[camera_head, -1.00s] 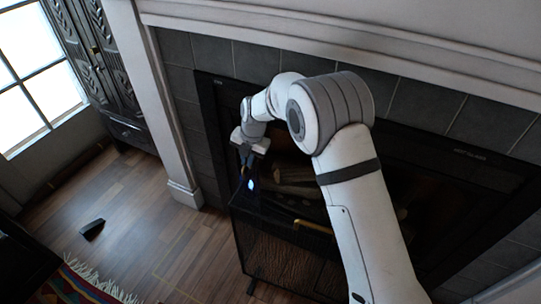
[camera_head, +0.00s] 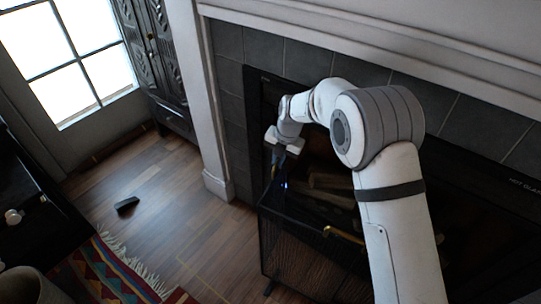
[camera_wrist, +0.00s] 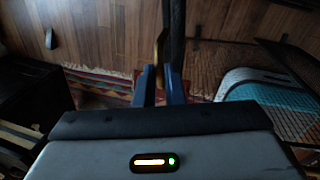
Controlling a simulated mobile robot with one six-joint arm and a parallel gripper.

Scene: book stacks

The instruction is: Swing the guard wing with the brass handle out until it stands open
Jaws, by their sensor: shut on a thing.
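The black mesh fire guard (camera_head: 295,255) stands in front of the fireplace. My gripper (camera_head: 277,178) is at its upper left edge, and the arm covers part of the guard. In the wrist view my gripper (camera_wrist: 160,88) is shut on a brass handle (camera_wrist: 160,42), which shows between and beyond the blue fingers. A dark upright edge (camera_wrist: 175,30) of the guard runs just right of the handle, with mesh (camera_wrist: 207,68) to its right. A brass bar (camera_head: 343,235) also shows on the guard's top front; I cannot tell whether it is the same handle.
The wooden floor (camera_head: 180,205) left of the guard is mostly clear. A small dark object (camera_head: 127,204) lies there. A fringed striped rug (camera_head: 110,270), black furniture (camera_head: 25,235) and a dark carved cabinet (camera_head: 160,60) are further left.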

